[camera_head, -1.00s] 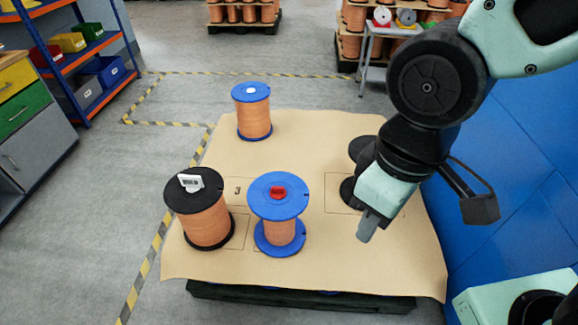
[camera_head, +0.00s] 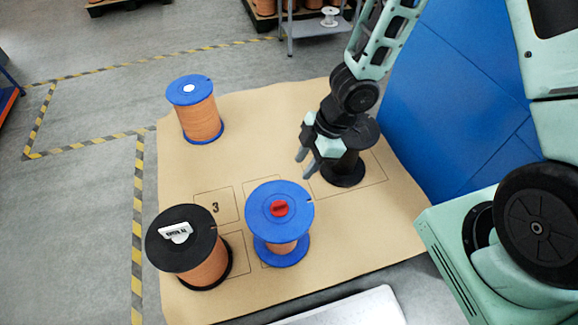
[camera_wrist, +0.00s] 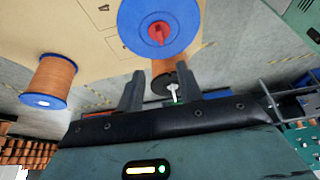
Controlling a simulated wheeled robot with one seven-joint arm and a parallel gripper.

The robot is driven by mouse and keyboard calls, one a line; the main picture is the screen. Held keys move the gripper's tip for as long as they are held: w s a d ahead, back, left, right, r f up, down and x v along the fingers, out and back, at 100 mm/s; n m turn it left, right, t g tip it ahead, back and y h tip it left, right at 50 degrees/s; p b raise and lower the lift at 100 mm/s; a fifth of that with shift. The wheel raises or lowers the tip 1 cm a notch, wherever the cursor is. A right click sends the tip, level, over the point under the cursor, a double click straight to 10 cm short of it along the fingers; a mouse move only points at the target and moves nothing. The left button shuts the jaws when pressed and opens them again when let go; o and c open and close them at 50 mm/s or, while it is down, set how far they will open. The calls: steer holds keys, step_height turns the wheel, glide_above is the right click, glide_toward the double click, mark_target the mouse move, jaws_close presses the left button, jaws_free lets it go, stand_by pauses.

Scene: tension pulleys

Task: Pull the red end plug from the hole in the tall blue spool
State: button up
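The blue spool (camera_head: 293,190) stands upright at the front of the brown sheet, with copper-coloured winding below its top flange. The red plug (camera_head: 280,208) sits in the hub hole of that flange. My gripper (camera_head: 304,167) is behind and to the right of this spool, apart from it. In the wrist view the red plug (camera_wrist: 158,33) and blue flange (camera_wrist: 135,22) show at the top, beyond the fingertips. The two fingers (camera_wrist: 160,84) stand apart with nothing held between them. The plug's lower part is hidden in the hole.
A black-flanged spool (camera_head: 203,268) with a white label stands close left of the blue one. Another blue spool (camera_head: 202,120) with a white hub stands at the back left. A dark spool (camera_head: 345,172) stands beside my gripper. The sheet (camera_head: 250,130) between is clear.

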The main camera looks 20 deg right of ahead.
mark_target(280, 204)
steer(key=b+x, duration=0.6)
steer(key=x, duration=1.1)
steer(key=shift+f+b, duration=0.1)
steer(key=shift+b, duration=0.25)
jaws_close()
